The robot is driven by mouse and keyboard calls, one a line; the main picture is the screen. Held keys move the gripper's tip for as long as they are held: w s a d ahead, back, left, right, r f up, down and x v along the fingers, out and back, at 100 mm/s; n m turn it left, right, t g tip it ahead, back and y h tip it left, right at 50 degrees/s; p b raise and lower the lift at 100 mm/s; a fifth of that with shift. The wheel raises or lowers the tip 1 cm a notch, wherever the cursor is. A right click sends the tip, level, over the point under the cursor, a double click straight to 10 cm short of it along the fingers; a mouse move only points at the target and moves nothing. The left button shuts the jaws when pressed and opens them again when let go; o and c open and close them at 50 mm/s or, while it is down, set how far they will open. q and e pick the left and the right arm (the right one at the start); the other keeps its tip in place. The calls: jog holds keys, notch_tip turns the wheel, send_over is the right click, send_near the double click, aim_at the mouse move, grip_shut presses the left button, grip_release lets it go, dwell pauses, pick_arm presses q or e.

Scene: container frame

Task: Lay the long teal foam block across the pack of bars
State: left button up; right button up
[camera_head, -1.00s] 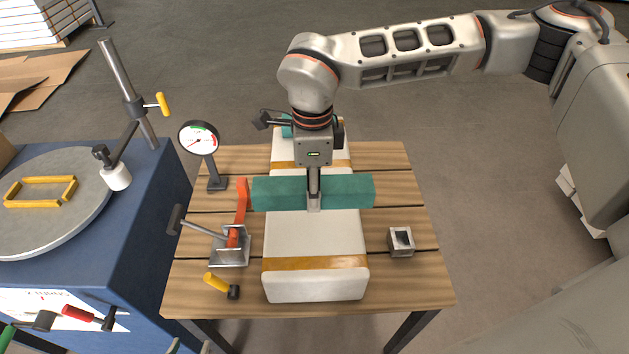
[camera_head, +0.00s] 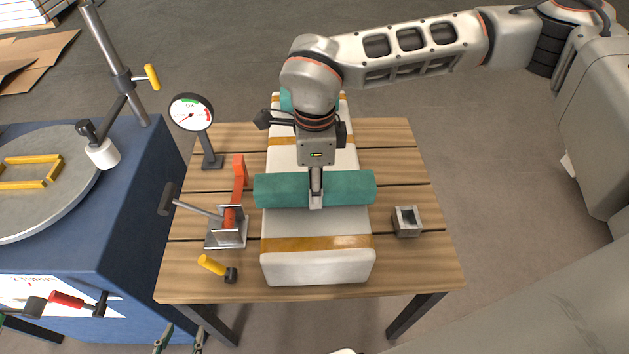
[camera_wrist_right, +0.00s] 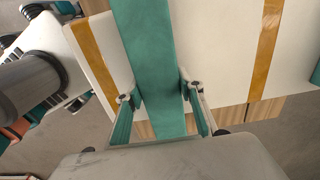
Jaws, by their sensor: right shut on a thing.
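The long teal foam block (camera_head: 345,188) lies crosswise over the white pack of bars (camera_head: 318,225), its ends past the pack's sides. I cannot tell whether it touches the pack. My right gripper (camera_head: 316,200) is shut on its middle from above. In the right wrist view, the block (camera_wrist_right: 150,65) runs between the fingers of my right gripper (camera_wrist_right: 160,112). A second teal block (camera_head: 286,101) lies at the pack's far end, partly hidden by my right arm. My left gripper (camera_head: 181,342) shows only its fingertips at the bottom edge, apart and with nothing seen between them.
The pack has orange straps (camera_head: 318,243) and lies on a slatted wooden table (camera_head: 420,260). Left of it stand a dial gauge (camera_head: 191,113), a red-handled clamp (camera_head: 228,228) and a yellow-handled tool (camera_head: 212,265). A square metal piece (camera_head: 407,221) stands right. A blue cabinet (camera_head: 130,215) adjoins at left.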

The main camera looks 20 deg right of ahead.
pick_arm(q)
jog(key=shift+s+d+f, duration=0.1)
jog(key=shift+s+f, duration=0.05)
jog(key=shift+s, duration=0.05)
pick_arm(e)
jog(key=shift+f, duration=0.1)
pick_arm(q)
jog(key=shift+s+f, duration=0.2)
jog(key=shift+s+f, duration=0.1)
jog(key=shift+f, duration=0.05)
pick_arm(e)
jog(key=shift+f, duration=0.45)
jog(key=o, duration=1)
